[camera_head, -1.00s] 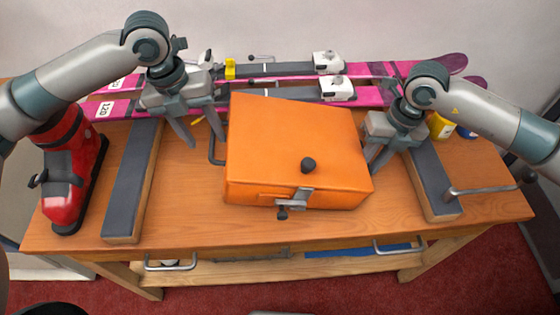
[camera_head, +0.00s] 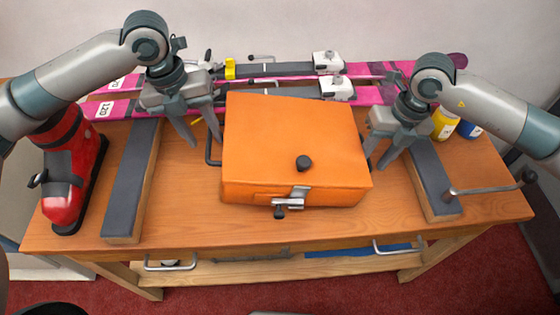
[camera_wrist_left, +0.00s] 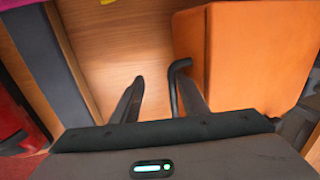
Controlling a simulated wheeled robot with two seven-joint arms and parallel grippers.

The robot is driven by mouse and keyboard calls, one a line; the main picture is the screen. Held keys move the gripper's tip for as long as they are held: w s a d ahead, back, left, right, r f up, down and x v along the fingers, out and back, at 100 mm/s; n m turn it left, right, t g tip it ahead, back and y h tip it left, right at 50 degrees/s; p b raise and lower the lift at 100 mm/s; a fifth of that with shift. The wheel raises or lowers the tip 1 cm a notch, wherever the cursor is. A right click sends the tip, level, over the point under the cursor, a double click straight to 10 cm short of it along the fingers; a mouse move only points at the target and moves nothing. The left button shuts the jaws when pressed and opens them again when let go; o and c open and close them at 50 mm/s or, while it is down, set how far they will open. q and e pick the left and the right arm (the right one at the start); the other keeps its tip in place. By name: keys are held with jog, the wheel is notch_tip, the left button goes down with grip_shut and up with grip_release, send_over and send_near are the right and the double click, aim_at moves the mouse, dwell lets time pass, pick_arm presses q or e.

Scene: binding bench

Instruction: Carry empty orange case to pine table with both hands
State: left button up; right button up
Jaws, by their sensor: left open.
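The closed orange case (camera_head: 290,145) lies flat in the middle of the wooden bench (camera_head: 330,228), its silver latch toward the front and a black knob on its lid. My left gripper (camera_head: 208,141) is open at the case's left side, beside a dark handle (camera_head: 209,150). In the left wrist view the handle (camera_wrist_left: 174,75) shows between the fingers (camera_wrist_left: 160,92), close to the right one. My right gripper (camera_head: 374,161) is at the case's right side with its fingertips apart. The handle there is hidden. I cannot make out a separate pine table.
Pink skis (camera_head: 290,70) lie along the back. Dark padded supports flank the case, left (camera_head: 131,185) and right (camera_head: 431,180). A red boot (camera_head: 68,180) stands far left. Yellow (camera_head: 444,124) and blue containers are at right. A bent metal bar (camera_head: 490,189) is at the right edge.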

pick_arm(q)
jog(key=shift+d+r, duration=0.1)
jog(key=shift+d, duration=0.15)
pick_arm(e)
notch_tip(320, 180, up, 6)
jog(key=shift+w+d+r, duration=0.15)
jog(key=shift+d, duration=0.3)
pick_arm(q)
jog(key=shift+o, duration=1.3)
jog(key=shift+a, duration=0.1)
jog(key=o, duration=0.4)
jog(key=shift+a, duration=0.7)
jog(key=shift+a+p, duration=0.8)
jog(key=shift+a, duration=1.6)
pick_arm(e)
jog(key=shift+d+r, duration=0.2)
jog(key=shift+r, duration=0.55)
